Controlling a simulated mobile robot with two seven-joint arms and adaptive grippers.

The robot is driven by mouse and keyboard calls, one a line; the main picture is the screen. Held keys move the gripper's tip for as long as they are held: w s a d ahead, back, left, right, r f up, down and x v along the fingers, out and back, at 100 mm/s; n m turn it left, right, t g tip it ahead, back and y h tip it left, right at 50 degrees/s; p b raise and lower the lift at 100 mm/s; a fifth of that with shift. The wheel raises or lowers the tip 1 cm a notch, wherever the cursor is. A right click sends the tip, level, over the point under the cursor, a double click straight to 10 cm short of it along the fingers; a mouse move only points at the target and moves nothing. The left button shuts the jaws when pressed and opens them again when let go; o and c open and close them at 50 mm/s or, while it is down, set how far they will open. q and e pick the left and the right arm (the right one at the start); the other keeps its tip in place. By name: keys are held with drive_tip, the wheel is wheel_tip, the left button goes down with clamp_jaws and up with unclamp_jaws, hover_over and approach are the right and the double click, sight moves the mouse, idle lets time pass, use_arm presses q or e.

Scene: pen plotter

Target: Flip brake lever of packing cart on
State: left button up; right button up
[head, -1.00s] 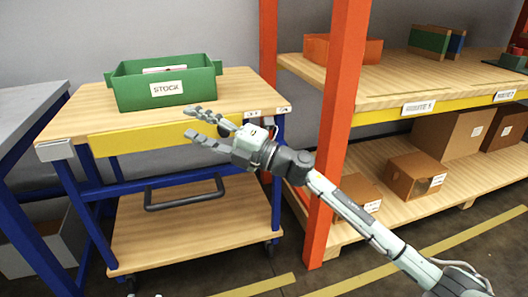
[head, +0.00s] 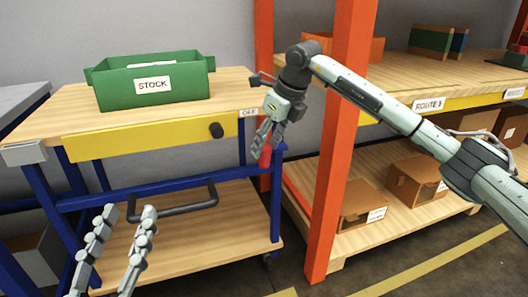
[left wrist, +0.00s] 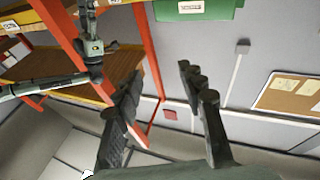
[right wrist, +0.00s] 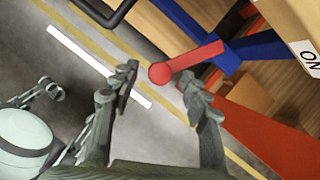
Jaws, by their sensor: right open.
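The packing cart (head: 230,90) has a wooden top, a yellow front panel and blue legs. Its red brake lever (head: 265,157) shows below the OFF label (head: 248,113) at the cart's right front corner. In the right wrist view, the lever's round red end (right wrist: 160,73) lies between the fingertips of my right gripper (right wrist: 157,79), with gaps seen on both sides. My right gripper (head: 264,143) is open and points down at the lever, partly covering it. An ON label (right wrist: 311,58) shows in the right wrist view. My left gripper (head: 130,215) is open and empty before the cart.
A green STOCK bin (head: 154,86) stands on the cart. A black knob (head: 216,130) and a dark handle bar (head: 172,210) are on its front side. An orange rack post (head: 340,150) stands close to the right, with boxes (head: 362,203) on the shelf behind it.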

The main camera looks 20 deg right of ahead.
drive_tip(key=shift+x, duration=1.35)
clamp_jaws()
